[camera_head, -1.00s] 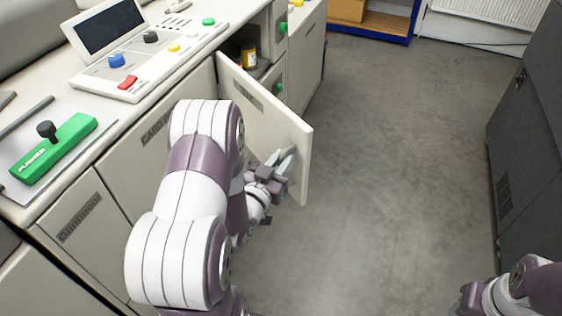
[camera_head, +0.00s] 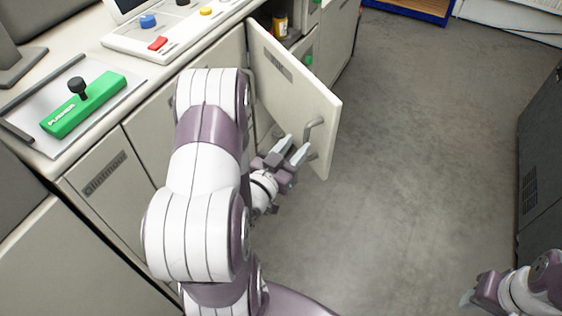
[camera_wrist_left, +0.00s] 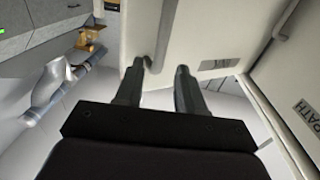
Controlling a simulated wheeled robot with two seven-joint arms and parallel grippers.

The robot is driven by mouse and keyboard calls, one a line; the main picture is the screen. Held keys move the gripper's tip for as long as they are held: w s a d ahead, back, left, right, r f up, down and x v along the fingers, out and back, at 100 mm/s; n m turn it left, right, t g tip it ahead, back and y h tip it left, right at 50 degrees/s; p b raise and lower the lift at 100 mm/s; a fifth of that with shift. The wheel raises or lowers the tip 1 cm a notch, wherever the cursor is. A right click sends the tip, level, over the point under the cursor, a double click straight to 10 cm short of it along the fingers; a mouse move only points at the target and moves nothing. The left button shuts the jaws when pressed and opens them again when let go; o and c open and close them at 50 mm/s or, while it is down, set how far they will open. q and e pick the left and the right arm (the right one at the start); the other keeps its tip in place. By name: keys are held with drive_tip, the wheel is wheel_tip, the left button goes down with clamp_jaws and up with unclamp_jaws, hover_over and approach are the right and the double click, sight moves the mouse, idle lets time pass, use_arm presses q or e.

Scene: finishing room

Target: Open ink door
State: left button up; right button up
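The ink door (camera_head: 297,92), a cream panel with a small dark label, stands swung well out from the cabinet front. Its grey bar handle (camera_head: 317,128) is near the free edge. My left gripper (camera_head: 295,152) is in front of the door beside the lower part of the handle. Its fingers are apart and hold nothing. In the left wrist view the open fingers (camera_wrist_left: 160,75) point at the door, and the handle (camera_wrist_left: 165,30) end shows near the left fingertip; contact cannot be told. My right gripper (camera_head: 470,297) is at the lower right, partly visible.
The counter carries a green pusher block (camera_head: 84,104) and a control panel (camera_head: 165,35). A yellow container (camera_head: 280,27) shows inside the opened cabinet. A dark grey cabinet (camera_head: 540,160) stands at the right. The grey floor (camera_head: 430,130) between is clear.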

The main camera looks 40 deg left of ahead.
use_arm(q)
drive_tip(key=s, duration=0.7)
drive_tip(key=shift+d, duration=0.15)
drive_tip(key=shift+w, duration=0.1)
